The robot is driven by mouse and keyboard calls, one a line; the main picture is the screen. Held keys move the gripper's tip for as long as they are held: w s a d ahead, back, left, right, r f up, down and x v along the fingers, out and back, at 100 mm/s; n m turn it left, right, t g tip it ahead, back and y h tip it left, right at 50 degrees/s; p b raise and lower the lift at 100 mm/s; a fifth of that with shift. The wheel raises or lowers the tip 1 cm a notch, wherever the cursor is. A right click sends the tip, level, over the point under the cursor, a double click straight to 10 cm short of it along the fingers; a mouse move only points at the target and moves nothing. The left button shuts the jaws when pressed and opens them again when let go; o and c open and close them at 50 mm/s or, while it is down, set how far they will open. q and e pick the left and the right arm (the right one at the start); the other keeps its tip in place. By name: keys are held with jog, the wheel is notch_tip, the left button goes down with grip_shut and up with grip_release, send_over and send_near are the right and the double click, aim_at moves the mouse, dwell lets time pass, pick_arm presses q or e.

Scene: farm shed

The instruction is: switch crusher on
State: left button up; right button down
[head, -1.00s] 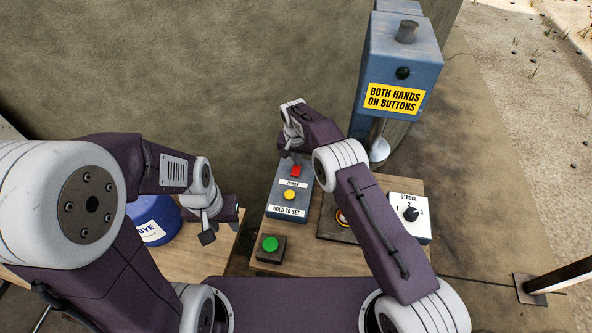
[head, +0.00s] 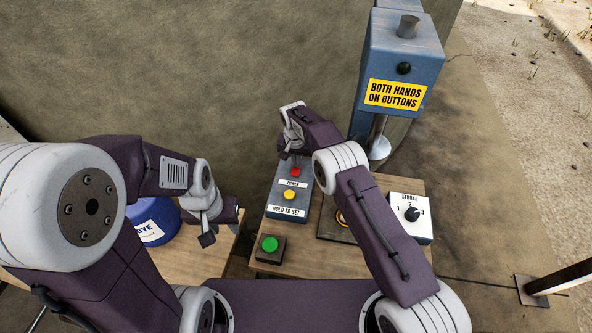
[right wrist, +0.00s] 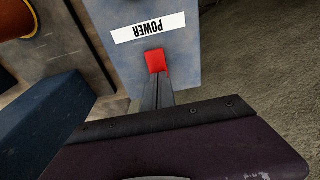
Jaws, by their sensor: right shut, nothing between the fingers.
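The blue-grey control box (head: 275,196) stands on the wooden bench. It carries a red switch (head: 295,172) by the POWER label and a yellow button (head: 289,195) above HOLD TO SET. My right gripper (head: 287,153) is shut and empty, just behind the red switch. In the right wrist view its closed fingertips (right wrist: 158,82) are right at the edge of the red switch (right wrist: 156,61); I cannot tell whether they touch. The blue crusher (head: 395,55) has a dark lamp (head: 404,68). My left gripper (head: 207,236) hangs at the left; its jaws are unclear.
A green button (head: 270,244) sits at the bench's front. A white STROKE dial box (head: 418,229) stands at the right, its knob near 2. A blue DYE tub (head: 155,217) is at the left. The wall is behind. My right forearm partly covers the middle of the bench.

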jog(key=shift+r+p, duration=2.15)
jog(key=shift+r, duration=1.25)
jog(key=shift+f, duration=0.1)
